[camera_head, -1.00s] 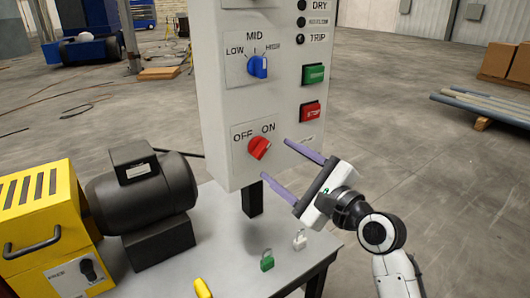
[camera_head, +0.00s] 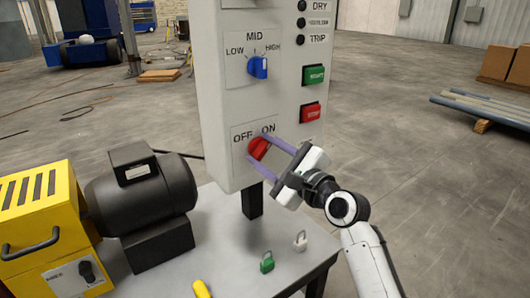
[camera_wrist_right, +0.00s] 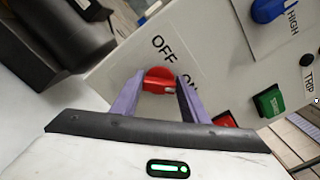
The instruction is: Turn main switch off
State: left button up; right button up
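The main switch is a red rotary knob (camera_head: 258,148) low on the front of the grey control panel, under the labels OFF and ON. My right gripper (camera_head: 263,150) is at the knob, its purple fingers apart, one on each side. The right wrist view shows the red knob (camera_wrist_right: 160,80) between the two fingertips of the right gripper (camera_wrist_right: 160,90). The fingers are very close to the knob's sides; I cannot tell whether they touch it. Part of the knob is hidden by the fingers. My left gripper is not in view.
Above are a blue selector knob (camera_head: 258,67), a green button (camera_head: 313,75) and a red button (camera_head: 310,112). A grey motor (camera_head: 140,190) and yellow housing (camera_head: 45,225) stand at left. Green (camera_head: 267,262) and white (camera_head: 300,241) padlocks lie on the table (camera_head: 232,275).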

jog(key=shift+n, duration=0.4)
jog(key=shift+c, duration=0.4)
jog(key=n+p, duration=0.1)
jog(key=n, duration=0.3)
jog(key=shift+f+p, duration=0.15)
jog(key=shift+p, duration=0.25)
jog(key=n, duration=0.4)
jog(key=shift+f+n, duration=0.15)
jog(key=shift+n, duration=0.15)
jog(key=n, duration=0.4)
jog(key=shift+f, duration=0.15)
jog(key=shift+f+n, duration=0.1)
jog(key=shift+n, duration=2.1)
jog(key=o, duration=1.1)
jog(key=shift+c, duration=0.2)
jog(key=v, duration=1)
jog(key=shift+s+d, duration=0.15)
